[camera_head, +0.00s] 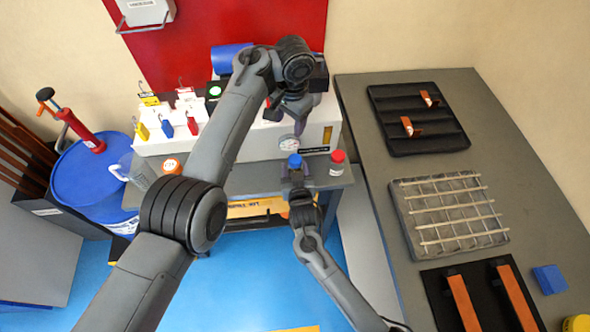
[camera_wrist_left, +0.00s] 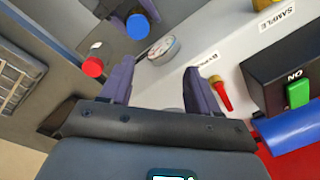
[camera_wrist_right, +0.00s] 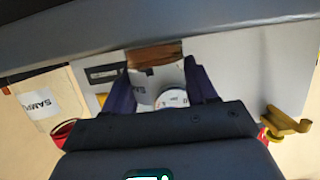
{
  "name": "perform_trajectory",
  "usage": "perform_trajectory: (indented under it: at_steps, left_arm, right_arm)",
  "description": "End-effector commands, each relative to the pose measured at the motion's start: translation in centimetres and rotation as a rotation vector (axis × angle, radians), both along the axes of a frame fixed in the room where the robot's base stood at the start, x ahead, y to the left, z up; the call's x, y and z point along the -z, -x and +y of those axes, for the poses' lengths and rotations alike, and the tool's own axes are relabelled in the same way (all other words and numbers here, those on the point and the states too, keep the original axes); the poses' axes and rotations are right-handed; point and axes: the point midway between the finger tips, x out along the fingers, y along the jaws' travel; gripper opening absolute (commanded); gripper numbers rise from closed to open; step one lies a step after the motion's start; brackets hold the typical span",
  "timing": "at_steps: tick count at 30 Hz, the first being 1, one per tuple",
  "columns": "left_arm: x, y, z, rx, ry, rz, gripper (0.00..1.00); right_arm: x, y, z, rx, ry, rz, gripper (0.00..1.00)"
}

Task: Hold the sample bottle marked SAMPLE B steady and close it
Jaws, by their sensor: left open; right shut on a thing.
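A small bottle with a blue cap (camera_head: 295,160) stands upright at the front of the white machine. Its label is not readable, and I cannot tell how tight the cap sits. My right gripper (camera_head: 297,178) is shut on this bottle from the front, below the cap. The blue cap also shows in the left wrist view (camera_wrist_left: 138,27), between the right gripper's fingers. My left gripper (camera_head: 288,120) is open and empty above and behind the cap. Its spread fingers (camera_wrist_left: 158,88) show in its own wrist view. The right fingers (camera_wrist_right: 162,88) show in the right wrist view.
A red-capped bottle (camera_head: 337,165) stands close to the right of the held one. An orange-capped bottle (camera_head: 172,166) stands farther left. The white machine (camera_head: 262,140) with a gauge (camera_wrist_left: 161,47) is just behind. A grey bench (camera_head: 455,90) with trays lies right.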

Motion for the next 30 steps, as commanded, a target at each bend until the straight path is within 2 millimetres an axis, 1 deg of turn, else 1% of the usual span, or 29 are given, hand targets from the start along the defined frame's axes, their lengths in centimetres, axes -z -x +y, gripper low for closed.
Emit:
perform_trajectory:
  at_steps: [1,3,8,9,13,15,18,21,25,30]
  left_arm:
    - [-0.2,-0.1,-0.1,-0.125,0.009,-0.014,0.61]
    - [-0.6,-0.3,0.0,-0.313,0.021,-0.030,0.61]
    - [-1.0,-0.3,0.0,-0.724,0.056,-0.060,0.61]
    - [-1.0,-0.3,-0.1,-0.819,0.065,-0.063,0.61]
    - [-0.7,0.2,-0.3,-1.102,0.096,-0.061,0.61]
    - [0.1,0.8,-0.7,-1.212,0.113,-0.045,0.61]
    - [1.7,1.7,-1.2,-1.224,0.120,-0.015,0.61]
    - [2.9,2.2,-1.4,-1.219,0.109,0.004,0.61]
    - [3.7,2.6,-1.5,-1.218,0.100,0.015,0.61]
    - [3.9,2.7,-1.5,-1.216,0.098,0.018,0.61]
  right_arm:
    - [0.0,0.0,0.0,0.000,0.000,0.000,0.00]
    - [0.0,0.0,0.0,0.000,0.000,0.000,0.00]
    - [0.0,0.0,0.0,0.000,0.000,0.000,0.00]
    - [0.0,0.0,0.0,0.000,0.000,0.000,0.00]
    - [0.0,0.0,0.0,0.000,0.000,0.000,0.00]
    - [0.0,0.0,0.0,0.000,0.000,0.000,0.00]
    - [0.0,0.0,0.0,0.000,0.000,0.000,0.00]
    - [0.0,0.0,0.0,0.000,0.000,0.000,0.00]
    - [0.0,0.0,0.0,0.000,0.000,0.001,0.00]
    - [0.0,0.0,0.0,0.000,0.000,0.000,0.00]
